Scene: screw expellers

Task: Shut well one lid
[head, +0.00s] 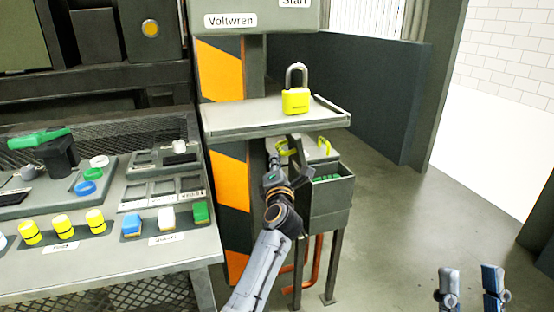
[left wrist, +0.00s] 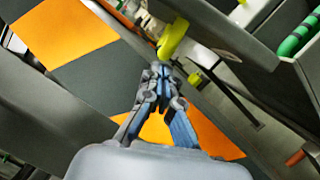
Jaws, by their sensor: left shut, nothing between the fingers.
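A grey bin (head: 330,205) stands on legs below the shelf. Its front part is uncovered, with green pieces (head: 328,178) inside. A grey lid (head: 318,152) with a yellow handle is at its back right, seemingly tilted. My right gripper (head: 470,280) is open and empty, low at the right.
A shelf (head: 225,122) with a yellow padlock (head: 296,100) overhangs the bin. A striped orange and grey post (head: 232,180) stands left of it. A control desk (head: 105,254) with buttons fills the left. The floor (head: 395,230) right of the bin is clear.

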